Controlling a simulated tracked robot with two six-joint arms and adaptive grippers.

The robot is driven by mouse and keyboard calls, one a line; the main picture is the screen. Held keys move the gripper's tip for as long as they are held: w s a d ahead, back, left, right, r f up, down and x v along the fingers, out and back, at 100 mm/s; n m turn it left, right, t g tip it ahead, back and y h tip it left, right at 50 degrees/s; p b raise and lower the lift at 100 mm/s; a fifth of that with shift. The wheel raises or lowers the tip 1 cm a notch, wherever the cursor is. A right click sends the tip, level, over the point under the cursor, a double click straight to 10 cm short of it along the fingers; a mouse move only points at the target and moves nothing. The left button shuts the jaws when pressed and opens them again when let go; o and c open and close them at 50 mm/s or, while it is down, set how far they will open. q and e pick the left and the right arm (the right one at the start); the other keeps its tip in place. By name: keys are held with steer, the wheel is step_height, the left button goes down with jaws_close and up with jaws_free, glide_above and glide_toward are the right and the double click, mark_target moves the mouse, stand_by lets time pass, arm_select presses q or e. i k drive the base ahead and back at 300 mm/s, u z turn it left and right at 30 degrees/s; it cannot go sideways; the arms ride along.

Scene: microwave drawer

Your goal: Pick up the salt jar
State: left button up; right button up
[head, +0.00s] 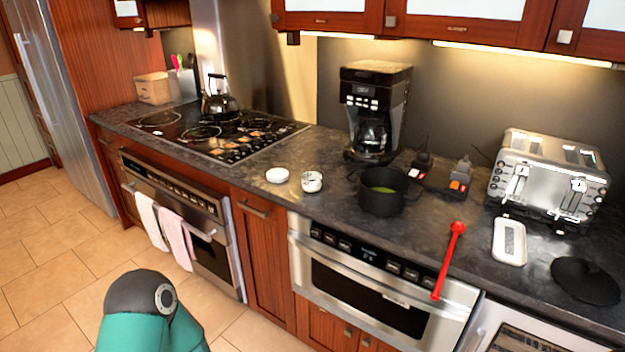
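A small open jar (312,182), white with pale contents, stands upright on the dark countertop, left of the black pot; it looks like the salt jar. A round white lid (277,175) lies just left of it, apart from it. Nothing holds the jar. Neither of my grippers is in view; only a teal and black link of my arm shows at the bottom left, well short of the counter.
A black pot (383,192) with green contents stands right of the jar, before a coffee maker (372,110). A red spoon (450,260) overhangs the counter edge. The stove (215,130) is left; a toaster (550,178) is right. Counter before the jar is clear.

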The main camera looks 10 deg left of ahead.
mark_target(311, 171)
steer(key=u, duration=0.05)
steer(key=i, duration=0.8)
steer(key=z, duration=0.2)
steer(key=k, duration=0.9)
steer(key=u, duration=0.15)
steer(key=i, duration=0.95)
steer(key=z, duration=0.05)
